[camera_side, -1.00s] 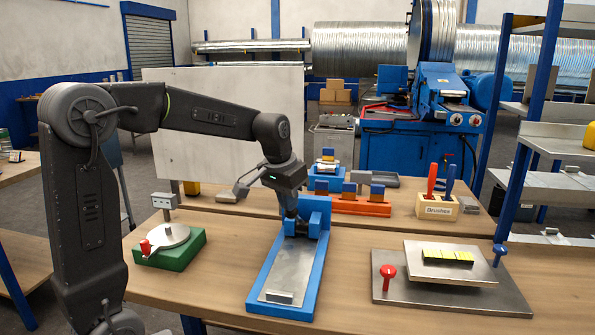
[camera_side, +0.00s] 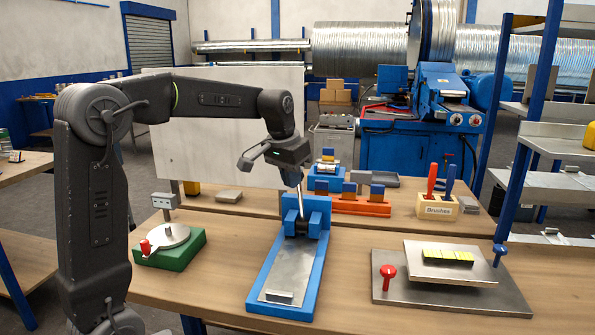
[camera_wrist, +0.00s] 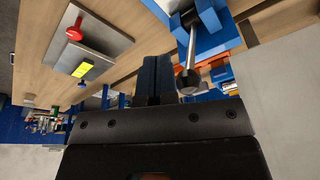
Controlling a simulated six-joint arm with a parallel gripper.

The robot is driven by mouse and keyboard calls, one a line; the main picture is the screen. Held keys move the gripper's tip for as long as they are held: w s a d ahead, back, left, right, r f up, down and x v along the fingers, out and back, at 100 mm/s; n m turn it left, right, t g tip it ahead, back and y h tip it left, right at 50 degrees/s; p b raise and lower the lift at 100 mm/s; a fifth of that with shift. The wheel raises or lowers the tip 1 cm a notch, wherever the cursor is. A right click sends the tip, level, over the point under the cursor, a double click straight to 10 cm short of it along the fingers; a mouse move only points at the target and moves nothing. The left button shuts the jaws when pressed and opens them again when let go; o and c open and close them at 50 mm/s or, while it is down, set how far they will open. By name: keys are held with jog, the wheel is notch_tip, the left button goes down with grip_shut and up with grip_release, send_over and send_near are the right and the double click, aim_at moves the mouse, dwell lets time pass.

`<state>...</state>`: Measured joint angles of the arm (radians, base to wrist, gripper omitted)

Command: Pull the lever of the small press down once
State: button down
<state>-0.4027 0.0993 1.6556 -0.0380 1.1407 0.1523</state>
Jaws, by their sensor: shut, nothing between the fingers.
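The small press has a long blue base (camera_side: 259,292) with a metal plate and a blue upright block (camera_side: 317,222) at its far end. Its lever (camera_side: 300,198), a thin silver rod, stands nearly upright from that block. In the wrist view the lever (camera_wrist: 189,45) ends in a dark round knob (camera_wrist: 187,82). My gripper (camera_side: 297,172) is above the press at the lever's upper end. In the wrist view my shut, empty fingers (camera_wrist: 153,62) are beside the knob. I cannot tell if they touch it.
A green-based device with a round plate (camera_side: 173,236) stands to the left. A metal plate with a red knob (camera_side: 388,271) and a raised panel lies to the right. Behind are an orange rack (camera_side: 358,206) and a brush holder (camera_side: 437,207). Bare table lies between press and right plate.

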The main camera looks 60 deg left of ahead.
jog(key=shift+w+a+r, duration=0.6)
jog(key=shift+w+a, duration=0.25)
jog(key=shift+w+a+r, duration=0.65)
jog(key=shift+w+a, duration=0.25)
jog(key=shift+w+a+r, duration=0.6)
jog(key=shift+w+a, duration=0.25)
notch_tip(320, 180, up, 8)
jog(key=shift+d, duration=0.1)
jog(key=s+d, duration=0.5)
jog(key=d, duration=0.3)
jog(key=s+d+f+m+t, duration=0.1)
jog(key=s+d+f, duration=0.5)
jog(key=s+f, duration=0.2)
jog(key=s+d+f+m+t, duration=0.1)
jog(key=s+d+f+m, duration=0.1)
jog(key=s+d+f, duration=0.5)
jog(key=s+f, duration=0.1)
jog(key=s, duration=0.4)
jog(key=shift+s+d+f+t+h, duration=0.2)
jog(key=shift+s+f+t+h, duration=0.05)
jog(key=shift+s+t+h, duration=0.15)
